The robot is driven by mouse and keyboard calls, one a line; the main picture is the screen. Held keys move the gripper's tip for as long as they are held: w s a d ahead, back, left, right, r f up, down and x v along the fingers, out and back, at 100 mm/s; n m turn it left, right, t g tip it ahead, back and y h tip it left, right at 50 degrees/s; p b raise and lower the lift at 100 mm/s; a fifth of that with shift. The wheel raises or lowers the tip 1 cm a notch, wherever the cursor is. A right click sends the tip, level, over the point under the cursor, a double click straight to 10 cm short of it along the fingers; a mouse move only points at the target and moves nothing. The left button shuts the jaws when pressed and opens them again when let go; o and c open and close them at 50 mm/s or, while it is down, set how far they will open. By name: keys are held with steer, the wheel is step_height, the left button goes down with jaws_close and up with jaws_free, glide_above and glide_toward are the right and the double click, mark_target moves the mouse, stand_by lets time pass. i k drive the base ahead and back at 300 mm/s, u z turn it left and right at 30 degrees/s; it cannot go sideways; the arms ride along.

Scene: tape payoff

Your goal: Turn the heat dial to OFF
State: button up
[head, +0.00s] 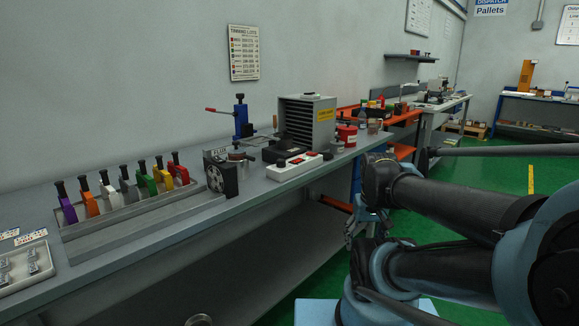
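A small black unit (229,174) stands at the front edge of the grey workbench, just right of the tool rack. Its front carries a round dial (215,178) with pale markings, which looks like the heat dial. The markings are too small to read, so I cannot tell its setting. My gripper (358,232) hangs off the bench's front side, well to the right of the dial and apart from it. It is partly hidden among my own arm links, and its fingers are too small to tell open from shut.
A rack (140,222) of several coloured-handled tools stands left of the dial unit. Right of it lie a white power strip (298,166), a grey vented box (307,121) and a red tin (347,135). A blue press (241,117) stands behind. Green floor is open in front of the bench.

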mark_target(281, 163)
steer(key=k, duration=1.25)
steer(key=u, duration=0.5)
steer(key=i, duration=1)
steer(key=z, duration=0.05)
